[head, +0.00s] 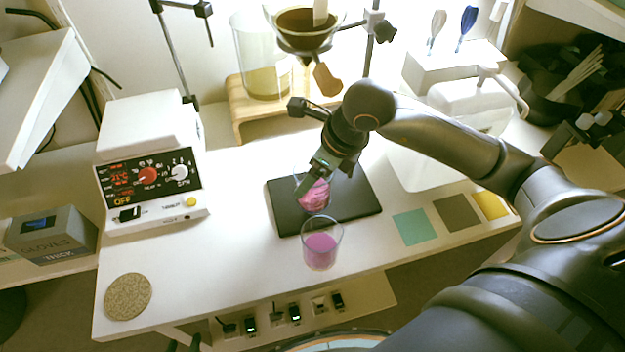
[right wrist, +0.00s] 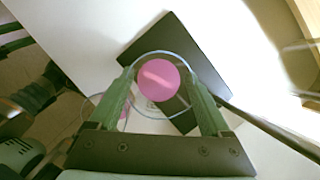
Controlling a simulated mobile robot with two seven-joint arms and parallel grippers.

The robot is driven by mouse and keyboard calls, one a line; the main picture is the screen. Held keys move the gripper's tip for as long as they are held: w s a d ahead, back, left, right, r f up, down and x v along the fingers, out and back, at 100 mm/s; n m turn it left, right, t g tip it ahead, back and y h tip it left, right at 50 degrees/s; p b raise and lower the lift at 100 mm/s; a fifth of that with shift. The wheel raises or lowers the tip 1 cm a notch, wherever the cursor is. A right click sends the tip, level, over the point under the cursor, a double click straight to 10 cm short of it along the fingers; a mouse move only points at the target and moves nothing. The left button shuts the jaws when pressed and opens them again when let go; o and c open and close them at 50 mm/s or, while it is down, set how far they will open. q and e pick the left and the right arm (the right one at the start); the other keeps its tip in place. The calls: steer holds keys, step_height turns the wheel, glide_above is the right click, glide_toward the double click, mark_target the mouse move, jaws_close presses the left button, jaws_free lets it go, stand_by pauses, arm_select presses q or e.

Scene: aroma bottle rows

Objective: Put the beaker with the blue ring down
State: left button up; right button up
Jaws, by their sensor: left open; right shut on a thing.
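My right gripper (head: 318,172) comes in from the right of the head view and is shut on a clear beaker (head: 313,196) with pink liquid. In the right wrist view this beaker (right wrist: 158,79) stands between the fingers, and its rim looks bluish. It is over the black mat (head: 357,204); I cannot tell whether its base touches. A second clear beaker (head: 321,250) with pink-purple liquid stands in front, near the mat's front edge. It is partly hidden behind a finger in the wrist view. My left gripper is not in view.
A hotplate-like device (head: 150,180) stands to the left, with a round cork coaster (head: 128,296) in front. A wooden stand (head: 240,112) is behind. Teal (head: 411,227), brown and yellow squares lie to the right. The white table (head: 225,265) is clear left of the second beaker.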

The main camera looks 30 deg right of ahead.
steer(key=shift+f, duration=1.75)
steer(key=shift+f, duration=0.15)
steer(key=o, duration=1.4)
steer(key=p+v, duration=0.1)
steer(key=v, duration=1.1)
